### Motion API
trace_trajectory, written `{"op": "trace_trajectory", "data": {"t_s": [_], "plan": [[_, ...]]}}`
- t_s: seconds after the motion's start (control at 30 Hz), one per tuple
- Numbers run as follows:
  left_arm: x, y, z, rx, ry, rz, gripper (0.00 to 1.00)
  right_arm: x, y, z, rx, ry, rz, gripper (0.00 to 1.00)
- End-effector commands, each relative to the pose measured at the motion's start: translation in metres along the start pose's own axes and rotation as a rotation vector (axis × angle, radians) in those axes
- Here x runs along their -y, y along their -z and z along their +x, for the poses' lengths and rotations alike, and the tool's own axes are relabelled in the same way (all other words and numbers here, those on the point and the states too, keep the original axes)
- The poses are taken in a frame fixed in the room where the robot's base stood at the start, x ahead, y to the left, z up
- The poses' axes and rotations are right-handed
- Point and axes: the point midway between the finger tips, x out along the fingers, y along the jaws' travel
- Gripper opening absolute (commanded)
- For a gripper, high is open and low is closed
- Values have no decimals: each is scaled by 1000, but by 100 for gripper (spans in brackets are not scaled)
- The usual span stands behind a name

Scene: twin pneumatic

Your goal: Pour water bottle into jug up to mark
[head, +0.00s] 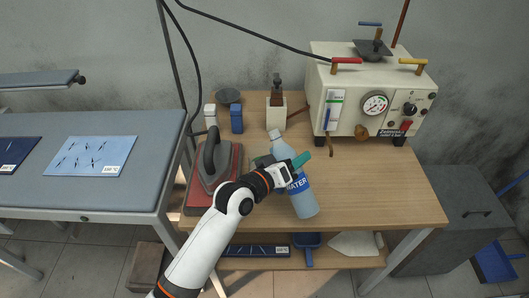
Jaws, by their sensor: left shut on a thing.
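The clear blue-tinted water bottle (304,203) with a blue label is near the middle of the wooden table, its top leaning to the left in the picture. My left gripper (296,167) is shut on the bottle around its upper body, with a teal finger pad showing on the right side. I cannot tell whether the bottle's base touches the table. No jug with a mark can be made out; a small greenish part shows behind my gripper, mostly hidden. My right gripper is not in view.
An iron (212,158) stands on a red-edged pad on the table's left. A cream machine (345,111) with a gauge stands at the back right. The table's right side (390,195) is clear.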

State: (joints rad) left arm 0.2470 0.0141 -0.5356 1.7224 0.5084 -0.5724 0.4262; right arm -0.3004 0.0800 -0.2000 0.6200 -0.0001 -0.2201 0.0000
Motion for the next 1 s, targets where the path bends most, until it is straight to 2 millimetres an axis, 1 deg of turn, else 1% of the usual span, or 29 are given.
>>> {"op": "trace_trajectory", "data": {"t_s": [1.0], "plan": [[8,-1,-2,-26,3,-110,14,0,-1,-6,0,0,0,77]]}}
